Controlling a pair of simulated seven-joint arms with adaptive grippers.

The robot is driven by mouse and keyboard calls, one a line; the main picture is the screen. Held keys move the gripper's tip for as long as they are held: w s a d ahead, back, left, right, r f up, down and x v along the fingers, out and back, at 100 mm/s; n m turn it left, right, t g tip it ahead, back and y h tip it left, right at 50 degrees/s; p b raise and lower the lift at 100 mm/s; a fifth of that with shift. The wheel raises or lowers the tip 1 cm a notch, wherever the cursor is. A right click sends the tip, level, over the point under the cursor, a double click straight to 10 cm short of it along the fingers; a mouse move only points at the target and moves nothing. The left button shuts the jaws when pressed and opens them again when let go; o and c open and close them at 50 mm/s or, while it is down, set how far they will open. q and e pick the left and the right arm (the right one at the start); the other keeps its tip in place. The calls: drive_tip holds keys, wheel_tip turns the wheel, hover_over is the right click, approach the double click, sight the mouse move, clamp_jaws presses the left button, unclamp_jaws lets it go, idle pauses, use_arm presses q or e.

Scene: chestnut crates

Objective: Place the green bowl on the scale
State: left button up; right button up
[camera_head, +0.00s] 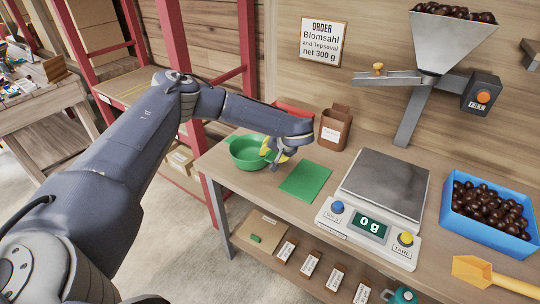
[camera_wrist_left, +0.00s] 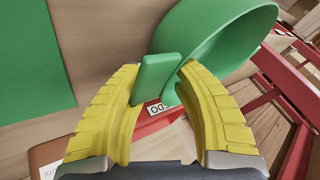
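The green bowl (camera_head: 247,153) stands on the workbench at its left end, in the head view. It also shows in the left wrist view (camera_wrist_left: 222,40), with a flat green tab (camera_wrist_left: 155,78) on its rim. My left gripper (camera_head: 268,152) is at the bowl's right side. In the left wrist view its yellow fingers (camera_wrist_left: 160,74) stand apart with the tab between their tips; I see no firm closure on it. The scale (camera_head: 385,190) stands right of the bowl, its metal plate empty and its display reading 0 g. My right gripper is out of view.
A green mat (camera_head: 305,181) lies between bowl and scale. A brown paper bag (camera_head: 334,128) and a red object (camera_head: 293,108) are behind. A blue crate of chestnuts (camera_head: 445,212) and yellow scoop (camera_head: 487,274) are right. A metal hopper (camera_head: 450,45) hangs above the scale's far side.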

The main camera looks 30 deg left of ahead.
use_arm(q)
drive_tip(key=v, duration=1.1)
drive_tip(key=o, duration=0.8)
drive_tip(key=shift+o, duration=0.2)
drive_tip(key=shift+d+f, duration=0.1)
drive_tip(key=shift+d, duration=0.05)
